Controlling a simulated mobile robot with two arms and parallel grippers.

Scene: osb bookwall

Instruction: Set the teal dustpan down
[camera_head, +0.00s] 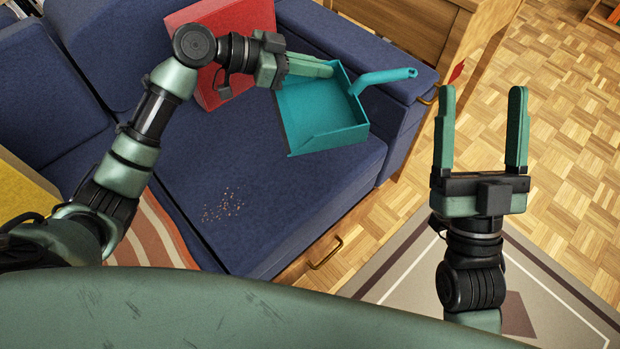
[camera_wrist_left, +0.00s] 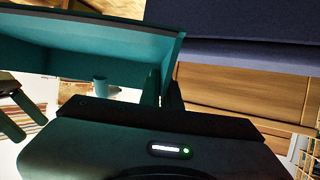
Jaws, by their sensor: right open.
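The teal dustpan (camera_head: 322,118) is over the right part of the blue sofa seat in the head view, its handle (camera_head: 385,76) pointing right toward the armrest. I cannot tell whether it touches the seat. My left gripper (camera_head: 330,70) reaches in from the left and is closed on the pan's back-left wall. The left wrist view shows the dustpan (camera_wrist_left: 75,55) large and close, running up to the gripper's fingers. My right gripper (camera_head: 481,92) is open and empty, above the floor right of the sofa.
Crumbs (camera_head: 222,206) lie on the blue sofa (camera_head: 290,215) in front of the dustpan. A red box-like object (camera_head: 212,88) stands behind my left wrist. A striped cloth (camera_head: 150,235) and a yellow item (camera_head: 22,190) are at the left. A wooden cabinet (camera_head: 410,25) stands behind the armrest.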

